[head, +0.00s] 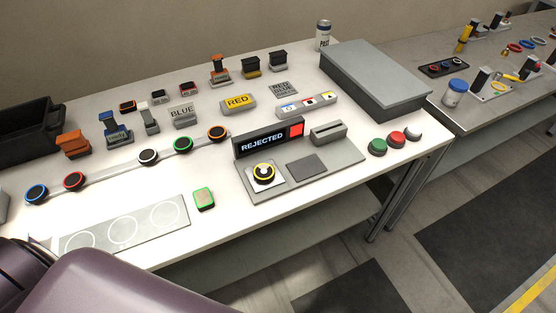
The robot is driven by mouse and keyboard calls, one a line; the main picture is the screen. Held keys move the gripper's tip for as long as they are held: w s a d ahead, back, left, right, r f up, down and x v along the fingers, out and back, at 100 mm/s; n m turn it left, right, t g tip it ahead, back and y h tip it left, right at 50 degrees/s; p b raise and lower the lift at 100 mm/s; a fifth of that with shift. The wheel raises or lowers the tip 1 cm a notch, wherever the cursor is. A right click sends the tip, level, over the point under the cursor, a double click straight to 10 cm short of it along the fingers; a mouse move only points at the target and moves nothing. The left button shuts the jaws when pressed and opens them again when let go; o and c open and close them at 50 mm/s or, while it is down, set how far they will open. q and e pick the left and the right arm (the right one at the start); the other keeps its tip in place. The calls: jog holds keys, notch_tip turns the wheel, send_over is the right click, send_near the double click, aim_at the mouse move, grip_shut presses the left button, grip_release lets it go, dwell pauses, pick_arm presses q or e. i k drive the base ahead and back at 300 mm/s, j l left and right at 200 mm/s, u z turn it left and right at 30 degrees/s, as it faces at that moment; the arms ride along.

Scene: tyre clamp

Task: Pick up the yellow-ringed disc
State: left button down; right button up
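The yellow-ringed disc (263,173) is black with a yellow ring and a pale centre. It lies on a white square pad on the left part of a grey station (291,181). The station's display (268,138) reads REJECTED, with a red square lit at its right end. Neither of my grippers can be made out. Only a purple part of my own arm shows at the bottom left, covering the table's near-left corner.
Several discs with other ring colours, such as the green-ringed one (183,145), lie along a grey strip behind a plate with three circles (124,228). A large grey box (373,75) stands at the back right.

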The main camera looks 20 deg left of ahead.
aim_at(264, 173)
jog(key=k+j+z, duration=0.75)
jog(key=k+l, duration=0.05)
jog(key=l, duration=0.05)
